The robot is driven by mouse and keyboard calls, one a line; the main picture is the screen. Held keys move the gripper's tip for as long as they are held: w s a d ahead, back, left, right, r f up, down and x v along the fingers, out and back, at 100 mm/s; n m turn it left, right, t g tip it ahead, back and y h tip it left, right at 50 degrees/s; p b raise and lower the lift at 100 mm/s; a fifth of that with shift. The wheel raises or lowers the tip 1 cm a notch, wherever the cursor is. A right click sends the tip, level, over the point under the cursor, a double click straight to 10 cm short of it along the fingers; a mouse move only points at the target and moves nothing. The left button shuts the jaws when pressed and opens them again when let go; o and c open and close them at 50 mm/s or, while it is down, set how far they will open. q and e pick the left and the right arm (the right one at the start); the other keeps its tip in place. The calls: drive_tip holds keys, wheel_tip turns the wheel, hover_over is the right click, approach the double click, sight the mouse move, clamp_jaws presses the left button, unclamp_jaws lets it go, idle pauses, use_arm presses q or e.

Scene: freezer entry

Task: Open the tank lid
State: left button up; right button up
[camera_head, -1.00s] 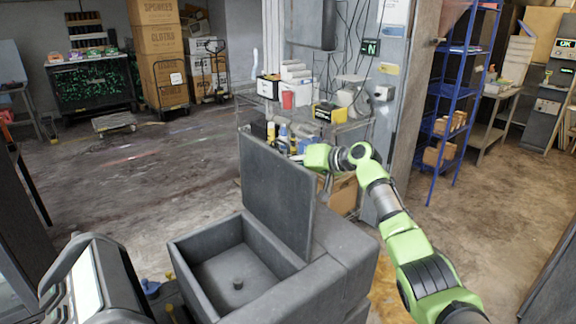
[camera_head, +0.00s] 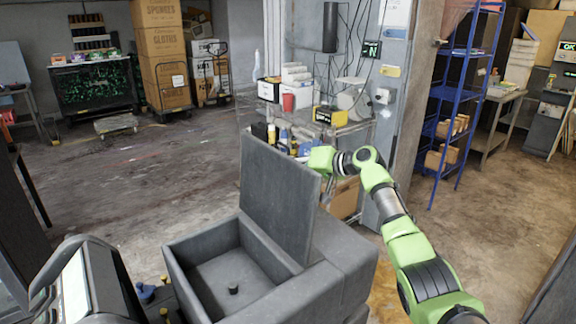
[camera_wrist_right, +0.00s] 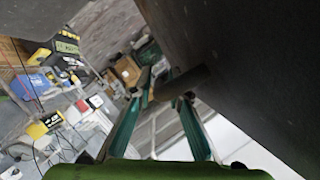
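The grey tank (camera_head: 190,262) stands open at the lower middle of the head view, with a small dark knob (camera_head: 233,290) on its floor. Its lid (camera_head: 278,195) stands steeply raised on the tank's right side. My right arm reaches in from the right, and its gripper end is largely hidden behind the lid. In the right wrist view the lid's dark face (camera_wrist_right: 265,75) fills the right side. A dark bar-like part (camera_wrist_right: 193,82) reaches to the fingertips of my right gripper (camera_wrist_right: 163,90); firm closure on it is unclear. My left gripper is out of view.
A dark device with a lit screen (camera_head: 77,290) stands left of the tank. A cluttered metal cart (camera_head: 350,127) stands behind the lid, beside a grey pillar. A blue shelf (camera_head: 450,110) stands at right. The floor at left is mostly clear.

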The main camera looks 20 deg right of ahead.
drive_tip(key=v, duration=1.2)
idle(0.4)
